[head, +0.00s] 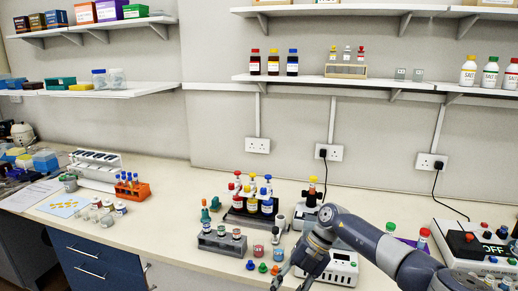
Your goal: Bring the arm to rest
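My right arm (365,238) comes in from the lower right, bent over the front of the bench. Its gripper (289,281) points down and to the left near the front edge. The two dark fingers look apart, with nothing visible between them. The fingers are partly cut off by the bottom of the picture. My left arm and gripper are not in view.
A dark rack of capped bottles (251,206) and a grey tube rack (222,244) stand left of the gripper. Small coloured caps (262,267) lie close by. A white device (343,268) sits behind the arm.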

